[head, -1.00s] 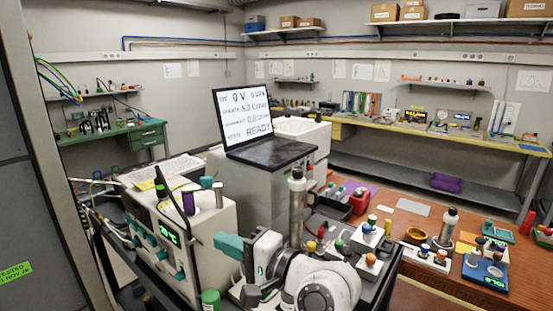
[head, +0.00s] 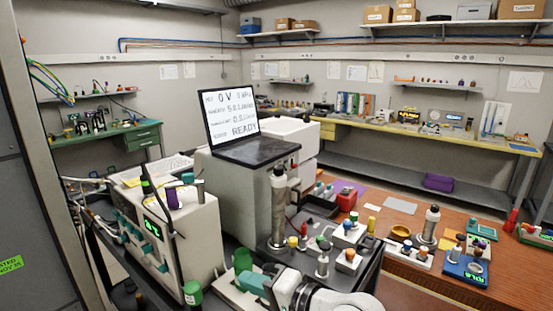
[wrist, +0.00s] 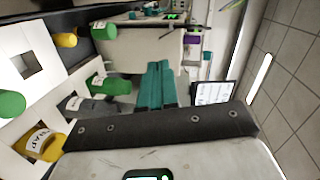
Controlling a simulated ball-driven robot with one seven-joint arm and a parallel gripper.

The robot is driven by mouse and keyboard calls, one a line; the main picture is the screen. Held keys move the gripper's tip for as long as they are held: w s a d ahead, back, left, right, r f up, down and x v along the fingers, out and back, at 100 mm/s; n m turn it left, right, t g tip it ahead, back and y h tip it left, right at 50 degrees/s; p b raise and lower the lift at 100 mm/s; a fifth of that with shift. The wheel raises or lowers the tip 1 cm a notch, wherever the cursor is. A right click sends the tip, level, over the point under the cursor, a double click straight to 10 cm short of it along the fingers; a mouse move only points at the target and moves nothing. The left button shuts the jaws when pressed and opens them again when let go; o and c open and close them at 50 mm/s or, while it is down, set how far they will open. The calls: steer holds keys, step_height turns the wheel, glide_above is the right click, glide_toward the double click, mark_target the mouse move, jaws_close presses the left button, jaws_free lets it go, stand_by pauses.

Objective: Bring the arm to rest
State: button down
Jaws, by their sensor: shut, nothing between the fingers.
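My gripper (head: 252,284) has teal fingers and is low in the middle of the head view, with my white arm behind it to the right. In the wrist view the two teal fingers (wrist: 155,86) lie side by side, shut, with nothing between them. A green-capped vial (head: 243,259) stands close behind the fingers in the head view. Another green-capped vial (head: 193,292) is to their left. The wrist view is turned sideways and also shows a green-capped vial (wrist: 108,85) left of the fingers.
A beige instrument (head: 178,228) with a green display stands left of my gripper. A laptop (head: 232,115) reading READY sits on a grey cabinet behind. A tall metal cylinder (head: 278,212) stands behind my arm. A brown bench (head: 405,270) with small apparatus is at right.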

steer(key=s+d+f+n+g+h, duration=0.1)
steer(key=s+d+f+h, duration=0.3)
steer(key=s+d+f, duration=0.35)
steer(key=s+d+f+n+g+h, duration=0.1)
steer(key=s+d+f+h, duration=0.3)
steer(key=d+f, duration=0.6)
steer(key=s+d+f+n+g+h, duration=0.1)
steer(key=s+d, duration=0.3)
steer(key=s, duration=0.4)
steer(key=s+d+f+g+h, duration=0.2)
steer(key=s+d+f+g, duration=0.1)
steer(key=s, duration=0.6)
steer(key=s+d+f+n+g+h, duration=0.1)
steer(key=s+d+f+h, duration=0.1)
steer(key=s+d+f, duration=0.2)
steer(key=s+d, duration=0.3)
steer(key=s, duration=0.1)
steer(key=shift+s+d+f+n+g, duration=0.2)
steer(key=shift+n+g, duration=0.1)
steer(key=shift+g, duration=0.1)
steer(key=shift+w, duration=0.1)
